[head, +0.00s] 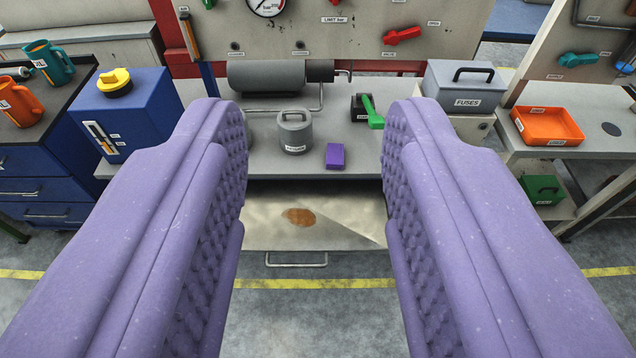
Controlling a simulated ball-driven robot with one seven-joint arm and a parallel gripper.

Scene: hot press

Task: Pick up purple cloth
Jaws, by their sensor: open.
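A small purple block-shaped item (335,156), which looks like the folded purple cloth, lies on the grey bench top (262,160) near its front edge. My gripper (315,130) is open, its two thick purple fingers wide apart on either side of the picture. The cloth shows in the gap between the fingers, farther off, and nothing is held. Parts of the bench at left and right are hidden behind the fingers.
A grey canister (294,132) stands left of the cloth; a green-handled item (372,112) lies behind it to the right. A grey fuses box (463,86), blue box (125,115) and orange tray (547,125) flank the bench. An open metal drawer (280,235) juts out below.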

